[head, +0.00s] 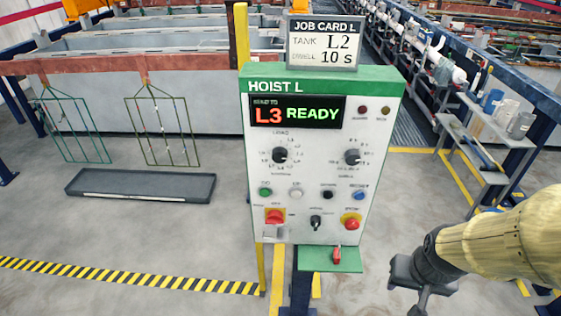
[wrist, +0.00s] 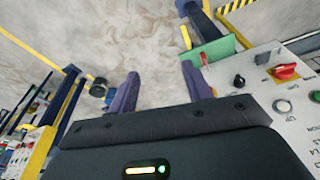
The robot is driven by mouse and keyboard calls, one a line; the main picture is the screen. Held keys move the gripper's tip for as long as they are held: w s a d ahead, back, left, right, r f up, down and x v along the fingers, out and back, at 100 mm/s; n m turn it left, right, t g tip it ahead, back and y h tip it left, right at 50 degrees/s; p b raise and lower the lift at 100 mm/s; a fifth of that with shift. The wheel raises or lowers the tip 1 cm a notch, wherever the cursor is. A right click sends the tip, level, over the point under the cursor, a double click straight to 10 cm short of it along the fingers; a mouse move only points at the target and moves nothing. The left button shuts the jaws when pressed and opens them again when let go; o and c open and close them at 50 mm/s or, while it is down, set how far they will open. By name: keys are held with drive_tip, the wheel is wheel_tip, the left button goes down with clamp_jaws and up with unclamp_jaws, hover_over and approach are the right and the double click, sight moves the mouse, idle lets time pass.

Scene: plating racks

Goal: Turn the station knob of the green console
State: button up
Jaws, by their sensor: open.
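The green-topped console (head: 322,225), marked HOIST L, stands at the centre of the head view. Two black knobs sit in its upper half. The left knob (head: 280,155) has small markings that look like L numbers and seems to be the station knob; the right knob (head: 352,157) has a similar dial. The display (head: 297,112) reads L3 READY. The job card (head: 323,43) above reads tank L2, 10 s. My gripper (wrist: 160,87) is open and empty, right of the console's lower part in the head view. The console's panel (wrist: 300,58) shows partly in the wrist view.
A dark tray (head: 140,186) lies left. A bottle-laden bench (head: 490,125) stands right. The floor before the console looks clear.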

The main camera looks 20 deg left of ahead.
drive_tip(key=shift+o, duration=0.5)
drive_tip(key=w+a+t+y+p, duration=0.1)
drive_tip(key=w+a+t, duration=0.2)
drive_tip(key=a, duration=0.6)
drive_tip(key=w, duration=0.2)
drive_tip(key=shift+w, duration=0.4)
drive_tip(key=w+a+r+t+y+p, duration=0.1)
drive_tip(key=w+a+t, duration=0.25)
drive_tip(key=a, duration=0.65)
drive_tip(key=s+a+r+t+p, duration=0.1)
drive_tip(key=s+a+r+t, duration=0.2)
drive_tip(key=a, duration=0.3)
drive_tip(key=s+a+r+t+y+p, duration=0.1)
drive_tip(key=s+a+r+t, duration=0.2)
drive_tip(key=a+r+t, duration=0.2)
drive_tip(key=shift+s+a+r+t, duration=0.3)
drive_tip(key=shift+s+a+t, duration=0.05)
drive_tip(key=shift+a, duration=0.1)
drive_tip(key=p, duration=0.7)
approach(279, 158)
drive_tip(key=w, duration=0.2)
drive_tip(key=w+a, duration=0.1)
drive_tip(key=w, duration=0.5)
drive_tip(key=shift+w+a, duration=0.15)
drive_tip(key=shift+a, duration=0.1)
